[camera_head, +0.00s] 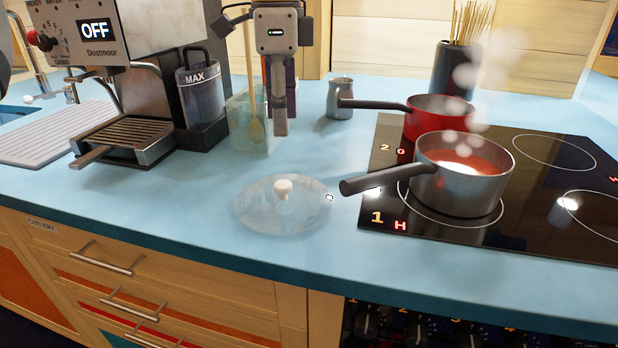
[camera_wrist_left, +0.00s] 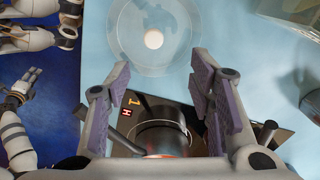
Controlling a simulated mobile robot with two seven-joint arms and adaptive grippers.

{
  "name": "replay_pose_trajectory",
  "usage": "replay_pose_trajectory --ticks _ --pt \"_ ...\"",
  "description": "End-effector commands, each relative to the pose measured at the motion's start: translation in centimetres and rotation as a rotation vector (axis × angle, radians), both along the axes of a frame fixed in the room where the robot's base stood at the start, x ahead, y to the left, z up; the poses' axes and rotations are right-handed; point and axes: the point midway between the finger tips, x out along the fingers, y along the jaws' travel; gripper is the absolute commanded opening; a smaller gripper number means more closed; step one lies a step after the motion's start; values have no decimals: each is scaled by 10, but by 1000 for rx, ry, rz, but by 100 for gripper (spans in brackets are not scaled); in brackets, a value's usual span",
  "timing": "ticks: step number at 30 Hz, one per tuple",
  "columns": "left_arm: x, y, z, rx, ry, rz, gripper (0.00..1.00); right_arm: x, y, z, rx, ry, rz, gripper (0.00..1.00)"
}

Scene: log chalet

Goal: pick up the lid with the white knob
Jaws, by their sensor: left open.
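The lid (camera_head: 258,213) is a round glass disc lying flat on the blue counter, left of the hob. Its white knob (camera_head: 283,187) stands up at the centre. My left gripper (camera_head: 281,125) hangs over the counter behind the lid, apart from it. In the left wrist view, the lid (camera_wrist_left: 125,48) is at the top middle with the white knob (camera_wrist_left: 153,40). The gripper's two fingers (camera_wrist_left: 160,78) are spread wide with nothing between them.
A steel pan (camera_head: 455,190) of red, steaming food is on the black hob (camera_head: 540,215), its handle pointing towards the lid. A red pan (camera_head: 425,115) and a small metal pot (camera_head: 340,100) stand behind. A clear container (camera_head: 240,130) and coffee machine (camera_head: 155,90) are left.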

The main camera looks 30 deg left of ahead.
Motion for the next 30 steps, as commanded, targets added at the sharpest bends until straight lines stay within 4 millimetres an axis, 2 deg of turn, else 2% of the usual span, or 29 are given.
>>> replay_pose_trajectory --ticks 6,11,18,26,30 --pt "-1 0 -47 -2 6 -2 49 -1 0 2 0 0 0 40" --pt "-1 -1 -69 -2 5 0 49 0 0 1 0 0 0 40" --pt "1 -2 -112 -2 3 0 49 -1 0 0 0 4 0 40" --pt "2 -2 -117 -1 -1 0 49 -1 0 0 0 3 0 40" --pt "2 -2 -117 -1 -1 0 19 -1 0 0 0 3 0 40"
